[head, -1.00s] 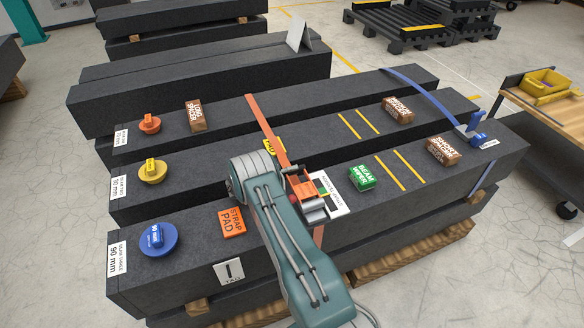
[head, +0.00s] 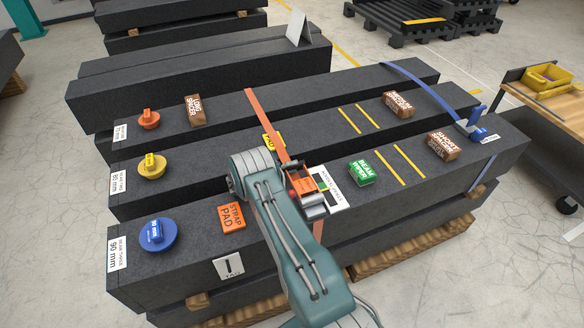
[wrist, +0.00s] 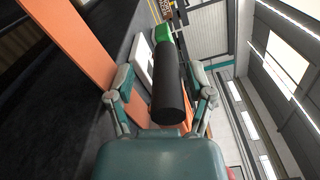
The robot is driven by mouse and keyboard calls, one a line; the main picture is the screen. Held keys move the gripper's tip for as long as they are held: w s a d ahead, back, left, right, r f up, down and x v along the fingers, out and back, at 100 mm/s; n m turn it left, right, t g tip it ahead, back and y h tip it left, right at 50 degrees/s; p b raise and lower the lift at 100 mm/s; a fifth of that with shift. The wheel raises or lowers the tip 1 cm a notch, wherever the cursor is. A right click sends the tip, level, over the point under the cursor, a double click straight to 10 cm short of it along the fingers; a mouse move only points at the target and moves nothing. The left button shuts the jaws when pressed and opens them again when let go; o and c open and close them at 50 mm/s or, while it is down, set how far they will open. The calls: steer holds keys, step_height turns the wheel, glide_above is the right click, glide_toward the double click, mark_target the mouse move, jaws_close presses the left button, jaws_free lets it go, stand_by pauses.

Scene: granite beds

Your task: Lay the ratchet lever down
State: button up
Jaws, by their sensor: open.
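The orange ratchet (head: 303,186) sits on the orange strap (head: 266,125) across the front beams, beside a white label card (head: 334,188). A grey cylindrical part (head: 314,210) shows at its near end; the lever's exact angle is hard to tell. In the wrist view a dark cylindrical grip (wrist: 168,85), seemingly the lever's handle, stands out between the fingers of my gripper (wrist: 160,74). The fingers are spread apart on either side, with gaps visible at the tips. The orange strap (wrist: 80,50) runs at left there.
A green beam wiper (head: 362,173) lies right of the ratchet, and an orange strap pad (head: 231,218) lies to the left. Brown spacers, including the short one (head: 443,145), and coloured knobs, one blue (head: 157,234), stand on the beams. A blue strap (head: 430,91) crosses the right end.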

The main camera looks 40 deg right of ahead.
steer(key=v, duration=1.2)
steer(key=shift+f, duration=0.1)
